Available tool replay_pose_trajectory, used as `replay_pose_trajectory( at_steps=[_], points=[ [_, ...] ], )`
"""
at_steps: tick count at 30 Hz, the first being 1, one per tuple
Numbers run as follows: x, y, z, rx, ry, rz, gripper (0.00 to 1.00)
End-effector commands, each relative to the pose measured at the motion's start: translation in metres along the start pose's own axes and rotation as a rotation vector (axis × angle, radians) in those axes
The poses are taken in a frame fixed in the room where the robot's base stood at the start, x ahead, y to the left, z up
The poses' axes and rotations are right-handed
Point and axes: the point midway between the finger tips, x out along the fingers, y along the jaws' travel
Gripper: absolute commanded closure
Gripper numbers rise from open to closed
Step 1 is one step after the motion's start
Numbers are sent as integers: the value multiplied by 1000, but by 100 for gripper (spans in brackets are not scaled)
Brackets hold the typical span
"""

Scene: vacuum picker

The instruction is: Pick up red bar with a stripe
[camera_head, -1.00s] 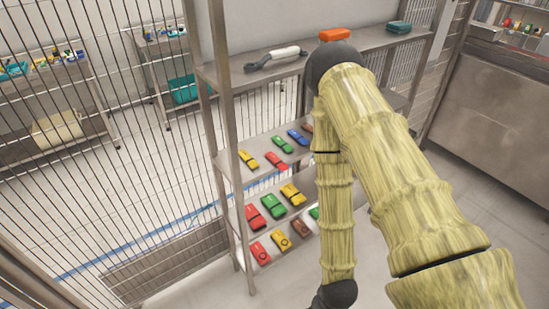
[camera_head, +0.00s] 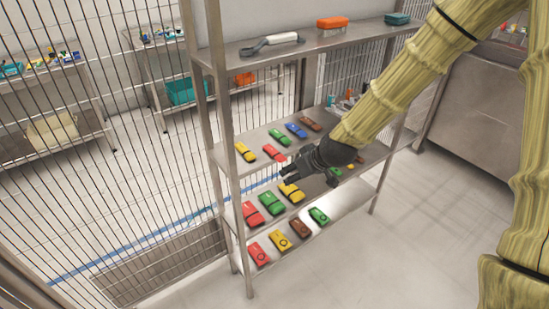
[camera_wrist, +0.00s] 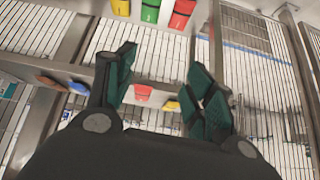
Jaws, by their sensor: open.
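My gripper (camera_head: 286,176) is open and empty, in front of the shelf rack between its upper and middle bar shelves. Its spread fingers also show in the wrist view (camera_wrist: 163,72). A red bar (camera_head: 252,214) lies at the left of the middle shelf, below and left of the gripper; in the wrist view it shows at the top (camera_wrist: 182,14) with a dark stripe across it. Another red bar (camera_head: 273,152) lies on the upper shelf, near the fingers. A third red bar (camera_head: 258,253) lies on the bottom shelf.
Green (camera_head: 271,203) and yellow (camera_head: 291,193) bars lie beside the middle red bar. Blue (camera_head: 296,130) and brown bars share the upper shelf. The rack's left post (camera_head: 226,130) stands close by. The top shelf (camera_head: 350,38) holds tools. Floor in front is free.

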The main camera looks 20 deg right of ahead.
Motion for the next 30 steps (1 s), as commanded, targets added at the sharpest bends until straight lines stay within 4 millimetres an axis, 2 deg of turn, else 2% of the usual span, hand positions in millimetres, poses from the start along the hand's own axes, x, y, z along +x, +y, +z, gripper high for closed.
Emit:
replay_pose_trajectory(
  at_steps=[1, 3, 6, 11, 14, 30],
  points=[
    [-7, 3, -15, -11, 31, -4, 46],
    [-17, 7, -34, -31, 63, -9, 46],
    [-28, 10, -53, -52, 96, -14, 46],
    [-37, 12, -67, -69, 121, -18, 46],
    [-33, 12, -69, -72, 122, -19, 46],
    [14, 11, -75, -71, 121, -19, 46]
  ],
)
